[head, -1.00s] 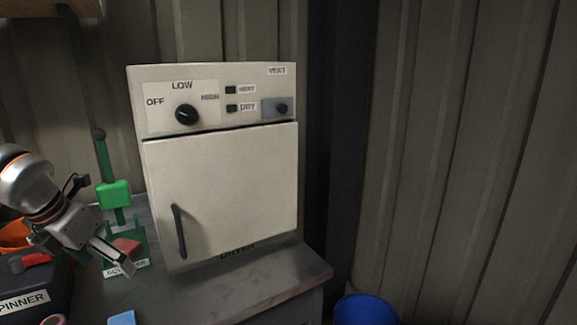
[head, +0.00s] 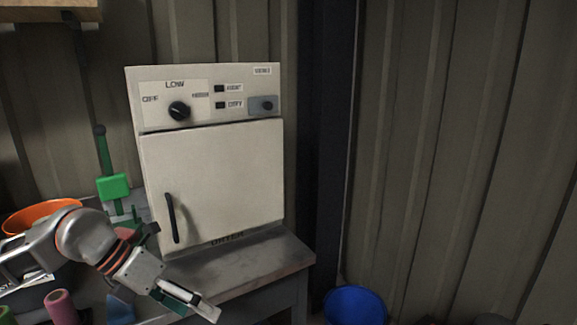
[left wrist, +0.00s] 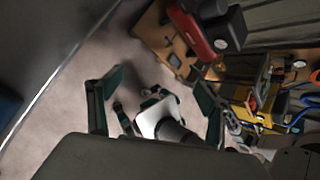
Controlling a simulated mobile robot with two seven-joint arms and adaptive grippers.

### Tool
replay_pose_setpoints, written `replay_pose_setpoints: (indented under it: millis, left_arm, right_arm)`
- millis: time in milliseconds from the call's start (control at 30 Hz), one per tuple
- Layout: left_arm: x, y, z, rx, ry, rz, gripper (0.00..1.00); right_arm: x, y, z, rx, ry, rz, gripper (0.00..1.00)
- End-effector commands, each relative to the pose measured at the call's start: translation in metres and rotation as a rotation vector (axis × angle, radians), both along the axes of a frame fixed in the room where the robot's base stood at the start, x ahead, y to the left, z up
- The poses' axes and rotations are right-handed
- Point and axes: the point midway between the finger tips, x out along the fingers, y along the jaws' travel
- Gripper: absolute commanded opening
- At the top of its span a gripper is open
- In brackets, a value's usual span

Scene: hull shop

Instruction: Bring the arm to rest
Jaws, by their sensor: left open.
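My left arm comes in from the left in the head view, and its gripper (head: 186,299) hangs near the front edge of the bench, below the dryer door. In the left wrist view the two dark green fingers (left wrist: 155,108) stand wide apart with nothing held between them. Past the fingers that view shows pale floor and a white and dark shape that may be part of my own body.
A cream dryer (head: 212,178) with a shut door stands on the grey bench (head: 262,268). A green press (head: 113,187) and an orange bowl (head: 40,214) are behind my arm. A blue bucket (head: 355,306) stands on the floor to the right. A red object (left wrist: 190,32) shows in the left wrist view.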

Motion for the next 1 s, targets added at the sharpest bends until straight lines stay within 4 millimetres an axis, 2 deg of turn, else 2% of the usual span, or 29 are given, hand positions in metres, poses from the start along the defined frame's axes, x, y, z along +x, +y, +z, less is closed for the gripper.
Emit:
replay_pose_setpoints:
  millis: [33, 100, 200, 300, 400, 467, 567, 633, 767, 867, 967, 1000]
  left_arm:
    - [-0.014, -0.030, -0.008, -0.094, 0.042, -0.028, 0.78]
    - [-0.028, -0.066, -0.008, -0.234, 0.088, -0.048, 0.78]
    - [-0.045, -0.109, -0.001, -0.435, 0.160, -0.045, 0.78]
    - [-0.056, -0.142, 0.010, -0.637, 0.237, -0.005, 0.78]
    - [-0.058, -0.162, 0.023, -0.834, 0.319, 0.071, 0.78]
    - [-0.056, -0.169, 0.029, -0.947, 0.370, 0.135, 0.78]
    - [-0.045, -0.170, 0.033, -1.124, 0.457, 0.270, 0.78]
    - [-0.035, -0.165, 0.029, -1.237, 0.520, 0.385, 0.78]
    - [-0.015, -0.143, 0.005, -1.415, 0.641, 0.639, 0.78]
    - [-0.004, -0.118, -0.031, -1.519, 0.734, 0.867, 0.78]
    - [-0.002, -0.089, -0.081, -1.589, 0.828, 1.119, 0.78]
    - [-0.006, -0.077, -0.104, -1.607, 0.865, 1.225, 0.78]
  right_arm:
    - [-0.002, 0.000, -0.001, 0.000, 0.003, 0.000, 0.58]
    - [-0.004, 0.000, -0.003, -0.001, 0.007, 0.001, 0.58]
    - [-0.004, -0.001, -0.004, -0.002, 0.010, 0.001, 0.58]
    - [-0.004, -0.001, -0.004, -0.002, 0.010, 0.001, 0.58]
    - [-0.005, -0.001, -0.005, -0.003, 0.011, 0.002, 0.58]
    - [-0.005, -0.001, -0.005, -0.003, 0.011, 0.002, 0.58]
    - [-0.005, -0.001, -0.005, -0.004, 0.012, 0.002, 0.58]
    - [-0.005, -0.001, -0.005, -0.004, 0.011, 0.002, 0.58]
    - [-0.005, -0.001, -0.004, -0.004, 0.011, 0.002, 0.58]
    - [-0.004, -0.001, -0.004, -0.004, 0.010, 0.002, 0.58]
    - [-0.004, -0.001, -0.003, -0.003, 0.009, 0.002, 0.58]
    - [-0.004, -0.001, -0.003, -0.004, 0.007, 0.002, 0.58]
